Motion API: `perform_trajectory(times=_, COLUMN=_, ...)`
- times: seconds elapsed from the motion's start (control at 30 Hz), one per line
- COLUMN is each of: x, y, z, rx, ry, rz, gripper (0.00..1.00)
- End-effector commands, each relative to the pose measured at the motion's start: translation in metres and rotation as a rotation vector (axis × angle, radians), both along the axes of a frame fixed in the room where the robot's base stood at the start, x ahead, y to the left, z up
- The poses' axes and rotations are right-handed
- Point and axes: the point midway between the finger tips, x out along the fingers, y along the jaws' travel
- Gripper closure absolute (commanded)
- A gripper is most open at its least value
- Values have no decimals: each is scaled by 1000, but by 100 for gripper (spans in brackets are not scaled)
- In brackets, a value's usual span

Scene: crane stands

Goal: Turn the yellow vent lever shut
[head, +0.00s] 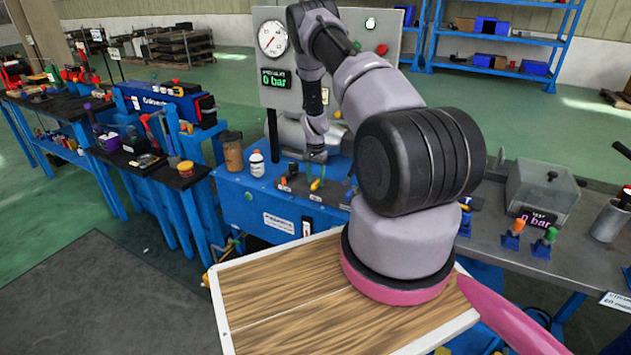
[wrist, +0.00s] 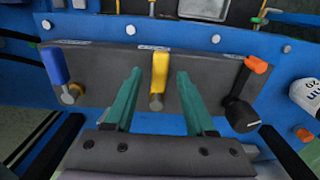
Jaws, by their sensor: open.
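My gripper (wrist: 158,73) is open, with one green finger on each side of the yellow lever and a visible gap to both. In the head view the yellow lever (head: 315,185) is small, just below my gripper (head: 317,157). A blue lever (wrist: 55,65) sits on the panel's left, and an orange-tipped black knob (wrist: 240,112) on its right.
A white bottle (wrist: 307,97) stands at the right of the wrist view. In the head view, a gauge panel (head: 287,85) reading 0 bar stands behind my arm. A brown jar (head: 232,152) is left of the valve panel.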

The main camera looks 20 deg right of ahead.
Motion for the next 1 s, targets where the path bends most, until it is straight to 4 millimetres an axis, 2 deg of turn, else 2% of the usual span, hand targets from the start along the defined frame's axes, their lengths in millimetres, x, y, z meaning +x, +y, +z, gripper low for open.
perform_trajectory(times=0.13, x=0, y=0, z=-8, rx=0, ry=0, rz=0, gripper=45)
perform_trajectory(times=0.37, x=0, y=0, z=-8, rx=0, ry=0, rz=0, gripper=45)
perform_trajectory(times=0.4, x=0, y=0, z=-8, rx=0, ry=0, rz=0, gripper=49)
perform_trajectory(times=0.53, x=0, y=0, z=-8, rx=0, ry=0, rz=-1, gripper=99)
perform_trajectory(times=1.0, x=0, y=0, z=-8, rx=0, ry=0, rz=-1, gripper=100)
